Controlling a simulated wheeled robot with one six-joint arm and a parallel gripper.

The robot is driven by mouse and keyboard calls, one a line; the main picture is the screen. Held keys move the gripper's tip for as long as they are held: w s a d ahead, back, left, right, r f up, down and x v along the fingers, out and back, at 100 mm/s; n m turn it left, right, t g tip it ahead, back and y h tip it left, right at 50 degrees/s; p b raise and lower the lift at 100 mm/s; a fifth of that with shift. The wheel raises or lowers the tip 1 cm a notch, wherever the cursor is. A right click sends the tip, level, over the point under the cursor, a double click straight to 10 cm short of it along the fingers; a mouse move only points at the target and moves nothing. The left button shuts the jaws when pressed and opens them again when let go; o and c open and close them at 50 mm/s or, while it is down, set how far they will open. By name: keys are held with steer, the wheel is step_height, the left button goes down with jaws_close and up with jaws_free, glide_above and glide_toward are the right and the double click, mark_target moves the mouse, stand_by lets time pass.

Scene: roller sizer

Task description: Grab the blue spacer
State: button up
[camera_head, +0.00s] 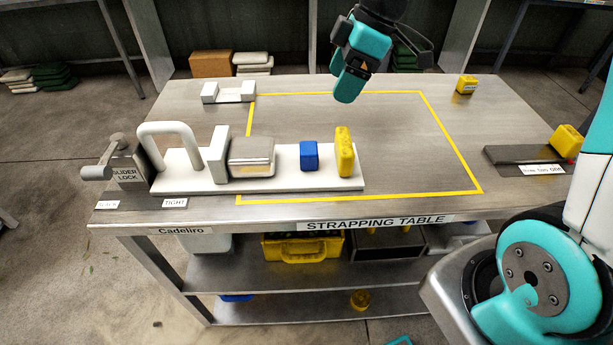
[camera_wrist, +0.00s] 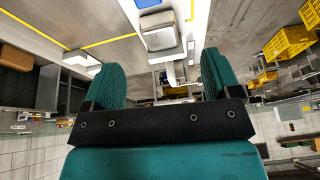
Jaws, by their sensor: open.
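The blue spacer (camera_head: 309,156) is a small blue block standing on the white base (camera_head: 285,183) of a fixture on the table. It stands between a grey metal block (camera_head: 251,157) on its left and a yellow block (camera_head: 344,152) on its right, with gaps visible on both sides. In the wrist view a blue patch that looks like the spacer (camera_wrist: 147,3) shows at the top edge, beyond the grey block (camera_wrist: 158,32). My gripper (camera_head: 348,88) is above the back of the table, behind and above the spacer. In the wrist view its two teal fingers (camera_wrist: 160,80) are spread and empty.
A white handle (camera_head: 170,135) and slider lock (camera_head: 128,165) stand at the fixture's left. A white bracket (camera_head: 228,92) lies at the back left. A yellow block (camera_head: 466,84) and a dark tray (camera_head: 520,158) are at the right. The tabletop inside the yellow outline is mostly clear behind the fixture.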

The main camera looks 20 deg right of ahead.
step_height(320, 180, down, 3)
steer(key=w+d, duration=0.1)
steer(key=w, duration=0.1)
glide_above(309, 147)
steer(key=d, duration=0.2)
steer(key=shift+n, duration=0.4)
steer(key=f, duration=0.8)
steer(key=shift+s+f, duration=0.4)
steer(key=shift+p+x, duration=0.55)
steer(key=shift+x, duration=2.5)
steer(key=shift+w, duration=0.1)
steer(key=c, duration=1)
